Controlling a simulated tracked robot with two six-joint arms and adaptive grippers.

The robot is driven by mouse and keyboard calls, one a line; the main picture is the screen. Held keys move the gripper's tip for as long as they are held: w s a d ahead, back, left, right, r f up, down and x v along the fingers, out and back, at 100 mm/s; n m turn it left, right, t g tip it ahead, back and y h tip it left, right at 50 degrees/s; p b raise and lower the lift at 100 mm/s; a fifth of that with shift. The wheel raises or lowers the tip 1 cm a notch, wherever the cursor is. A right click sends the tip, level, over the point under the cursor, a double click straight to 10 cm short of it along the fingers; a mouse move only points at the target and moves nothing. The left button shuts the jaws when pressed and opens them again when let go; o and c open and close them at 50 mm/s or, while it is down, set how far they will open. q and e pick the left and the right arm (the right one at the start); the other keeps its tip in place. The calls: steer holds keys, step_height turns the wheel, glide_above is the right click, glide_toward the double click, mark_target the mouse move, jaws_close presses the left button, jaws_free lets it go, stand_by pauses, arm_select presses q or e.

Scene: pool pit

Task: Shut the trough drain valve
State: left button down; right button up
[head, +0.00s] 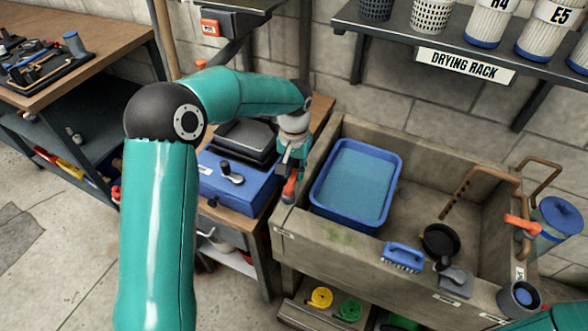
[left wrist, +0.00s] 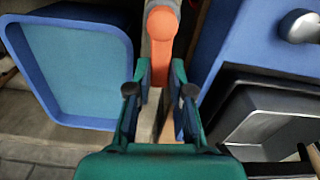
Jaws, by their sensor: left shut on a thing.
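The drain valve's orange-red lever (head: 291,187) shows at the left outer side of the concrete trough (head: 340,240), near its left end wall. In the left wrist view the orange lever (left wrist: 160,60) has a rounded head and runs between the fingers. My left gripper (head: 290,163) is shut on the lever; it also shows in the left wrist view (left wrist: 161,92). The valve body is mostly hidden behind the gripper. My right gripper does not show; only a teal piece of my right arm is at the bottom right corner.
A blue tub (head: 357,185) stands in the trough, with a blue brush (head: 403,256) and a black pan (head: 440,241) nearby. A blue case (head: 236,182) sits close left of my gripper. Copper pipe with another orange handle (head: 522,225) is at the trough's right. The drying rack (head: 450,50) overhangs behind.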

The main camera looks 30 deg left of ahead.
arm_select(q)
steer(key=shift+d+m, duration=0.3)
steer(key=shift+m, duration=0.5)
steer(key=c, duration=1)
jaws_free()
steer(key=shift+c, duration=0.2)
steer(key=shift+r, duration=0.1)
step_height(320, 180, up, 12)
steer(key=shift+f, duration=0.2)
